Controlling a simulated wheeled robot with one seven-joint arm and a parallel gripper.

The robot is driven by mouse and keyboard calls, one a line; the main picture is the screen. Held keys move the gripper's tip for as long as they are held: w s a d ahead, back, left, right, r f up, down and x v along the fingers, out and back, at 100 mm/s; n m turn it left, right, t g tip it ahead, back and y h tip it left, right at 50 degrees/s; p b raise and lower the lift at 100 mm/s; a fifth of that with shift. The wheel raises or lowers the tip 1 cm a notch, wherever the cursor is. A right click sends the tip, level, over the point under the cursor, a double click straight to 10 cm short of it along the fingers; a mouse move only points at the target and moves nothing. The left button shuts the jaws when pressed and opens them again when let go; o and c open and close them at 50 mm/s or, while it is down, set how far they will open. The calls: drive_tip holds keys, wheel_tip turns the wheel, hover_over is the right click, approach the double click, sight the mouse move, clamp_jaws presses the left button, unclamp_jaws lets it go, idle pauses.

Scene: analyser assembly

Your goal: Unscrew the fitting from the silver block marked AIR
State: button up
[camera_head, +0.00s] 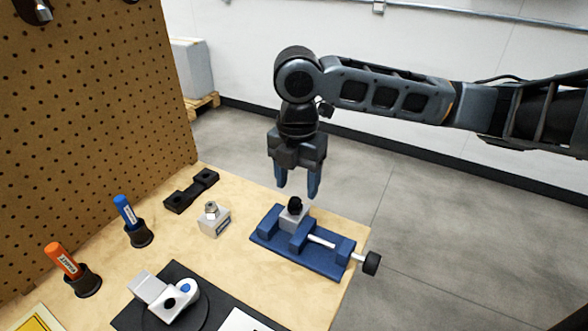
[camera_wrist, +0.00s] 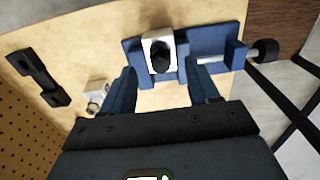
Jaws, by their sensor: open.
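A silver block (camera_head: 291,220) is clamped in a blue vise (camera_head: 265,241) near the table's far right edge. A black round fitting (camera_head: 295,203) stands upright on its top. My gripper (camera_head: 298,190) is open and empty, fingers pointing down, just above the fitting and apart from it. In the wrist view the fitting (camera_wrist: 162,63) and block (camera_wrist: 150,38) show between and slightly beyond the blue fingers. A second silver block (camera_head: 214,223), with a metal hex fitting (camera_head: 211,208) and a side label, stands loose left of the vise. I cannot read AIR on either block.
The vise's screw handle (camera_head: 371,263) juts past the table's right edge. A black two-hole holder (camera_head: 191,190), a blue marker (camera_head: 127,211) and an orange marker (camera_head: 63,259) in cups, and a grey-white device (camera_head: 167,296) stand left. A pegboard (camera_head: 85,110) rises behind them.

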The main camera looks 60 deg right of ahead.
sight(295, 197)
drive_tip(key=shift+f, duration=2.4)
drive_tip(key=shift+c, duration=0.3)
clamp_jaws()
drive_tip(key=shift+f+n+b, duration=0.1)
drive_tip(key=shift+n+b, duration=0.45)
drive_tip(key=shift+n, duration=0.35)
drive_tip(key=shift+w+n, duration=0.1)
drive_tip(key=shift+n, duration=1)
drive_tip(key=shift+b, duration=0.3)
drive_tip(key=shift+n, duration=0.7)
drive_tip(key=shift+w+a+n+b, duration=0.1)
drive_tip(key=shift+n+b, duration=0.35)
drive_tip(key=shift+n, duration=0.85)
